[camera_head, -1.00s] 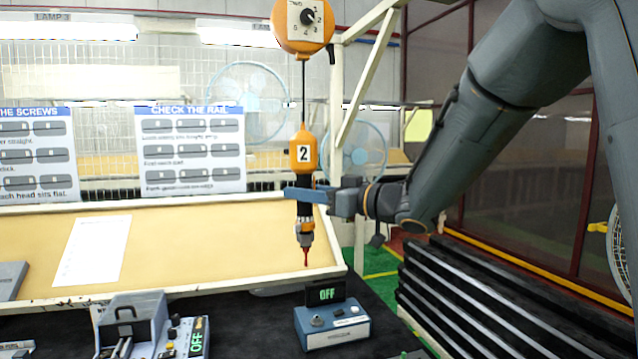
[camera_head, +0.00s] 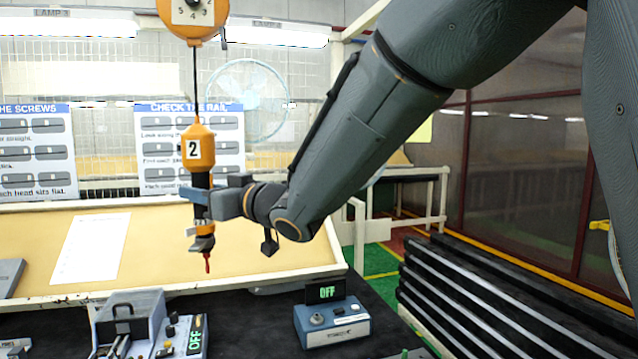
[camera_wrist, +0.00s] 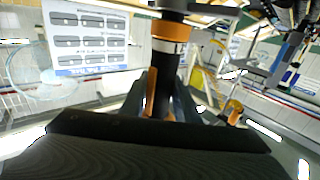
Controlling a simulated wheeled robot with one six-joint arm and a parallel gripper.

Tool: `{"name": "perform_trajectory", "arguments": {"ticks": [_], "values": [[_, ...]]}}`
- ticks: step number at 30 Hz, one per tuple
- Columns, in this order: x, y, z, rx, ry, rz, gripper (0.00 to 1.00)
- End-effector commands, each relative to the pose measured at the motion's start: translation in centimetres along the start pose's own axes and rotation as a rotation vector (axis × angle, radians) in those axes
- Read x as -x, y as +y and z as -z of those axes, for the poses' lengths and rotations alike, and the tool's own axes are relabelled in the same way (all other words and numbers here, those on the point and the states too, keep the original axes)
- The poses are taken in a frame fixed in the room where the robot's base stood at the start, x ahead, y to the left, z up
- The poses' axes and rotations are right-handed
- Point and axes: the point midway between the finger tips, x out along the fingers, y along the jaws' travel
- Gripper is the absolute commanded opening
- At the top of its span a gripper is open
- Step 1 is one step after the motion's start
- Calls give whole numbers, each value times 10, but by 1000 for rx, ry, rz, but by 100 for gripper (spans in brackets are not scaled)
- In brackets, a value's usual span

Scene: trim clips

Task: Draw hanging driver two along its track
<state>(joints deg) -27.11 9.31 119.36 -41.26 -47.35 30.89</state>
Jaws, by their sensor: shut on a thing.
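My gripper (camera_head: 200,193) is shut around the driver's black grip, below the orange body. In the wrist view the dark grip of the driver (camera_wrist: 167,70) stands between my fingers. The driver is close to upright, in the air above the bench. The track that carries the balancer is out of view.
A blue-grey unit showing OFF (camera_head: 332,322) stands on the dark bench right of the driver. A grey fixture (camera_head: 130,320) stands at front left. A tan board with a pale rim (camera_head: 250,278) lies behind. Stacked dark rails (camera_head: 480,300) are at right.

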Motion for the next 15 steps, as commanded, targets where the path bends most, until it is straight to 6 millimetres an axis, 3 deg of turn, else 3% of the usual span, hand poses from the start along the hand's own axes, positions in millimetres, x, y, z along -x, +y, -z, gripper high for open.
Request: {"name": "perform_trajectory", "arguments": {"ticks": [15], "values": [[-74, -88, -2, 1, 6, 6, 0]]}}
